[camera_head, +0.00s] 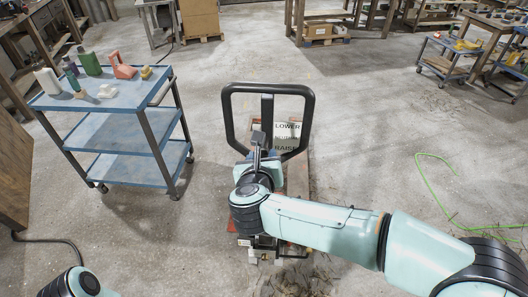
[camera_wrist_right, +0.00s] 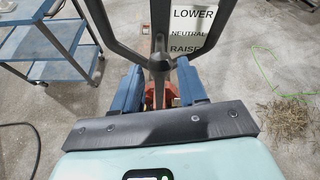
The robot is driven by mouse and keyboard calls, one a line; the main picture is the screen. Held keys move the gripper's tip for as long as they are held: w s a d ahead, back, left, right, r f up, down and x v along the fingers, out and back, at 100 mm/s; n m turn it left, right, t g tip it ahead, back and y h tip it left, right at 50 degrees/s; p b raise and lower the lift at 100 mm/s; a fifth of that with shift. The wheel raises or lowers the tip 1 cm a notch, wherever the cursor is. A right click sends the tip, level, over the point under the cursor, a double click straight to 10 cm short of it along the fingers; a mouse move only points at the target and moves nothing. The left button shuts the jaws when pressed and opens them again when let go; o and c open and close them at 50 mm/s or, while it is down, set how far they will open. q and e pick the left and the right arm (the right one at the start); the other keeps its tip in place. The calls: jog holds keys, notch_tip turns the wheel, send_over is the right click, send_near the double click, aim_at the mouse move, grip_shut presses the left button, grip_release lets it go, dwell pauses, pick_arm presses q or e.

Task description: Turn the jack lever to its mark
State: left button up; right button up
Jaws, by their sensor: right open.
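The pallet jack's black loop handle (camera_head: 228,112) stands upright in the middle of the head view. In the right wrist view the handle (camera_wrist_right: 160,62) narrows into a central stem. A white plate (camera_head: 287,128) reads LOWER, NEUTRAL, RAISE from top to bottom; it also shows in the right wrist view (camera_wrist_right: 195,33). My right gripper (camera_wrist_right: 156,88) is open, its blue fingers on either side of the stem, apparently not closed on it. In the head view the right gripper (camera_head: 262,157) is partly hidden by its wrist. I cannot clearly separate the lever from the handle stem.
A blue three-shelf cart (camera_head: 130,100) with bottles and a red container (camera_head: 122,67) stands left of the jack. A green cord (camera_head: 428,190) lies on the floor at right. Workbenches line the back. Open concrete floor lies right of the jack.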

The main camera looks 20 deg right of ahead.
jog(key=v, duration=0.6)
dwell(0.4)
